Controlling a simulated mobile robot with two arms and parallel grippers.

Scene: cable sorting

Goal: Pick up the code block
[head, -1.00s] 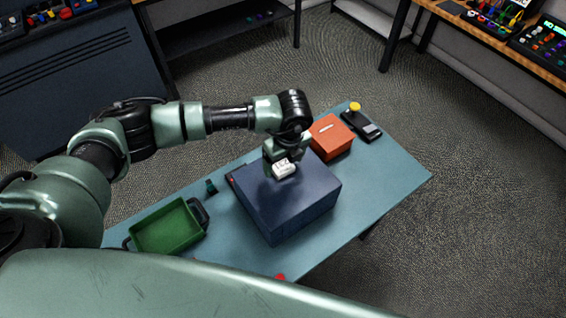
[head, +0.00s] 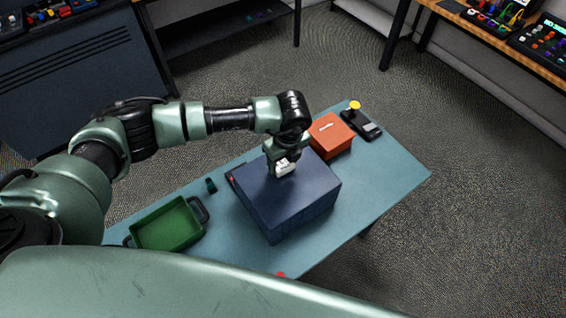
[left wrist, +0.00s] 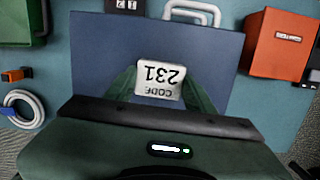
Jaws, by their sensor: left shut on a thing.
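The code block is a small white block marked "CODE 231" (left wrist: 160,78), its lettering upside down in the left wrist view. It also shows as a white block (head: 285,168) in the head view. My left gripper (head: 281,158) is shut on it, with one green finger on each side in the wrist view. The block is over the top of the dark blue box (head: 300,195). I cannot tell whether it touches the box top. My right gripper is not in view.
A green tray (head: 136,238) stands on the blue-green table left of the box, with a small dark teal item (head: 211,186) between. An orange box (head: 322,142) and a black device with a yellow knob (head: 371,128) stand behind right. The table's right end (head: 395,178) is clear.

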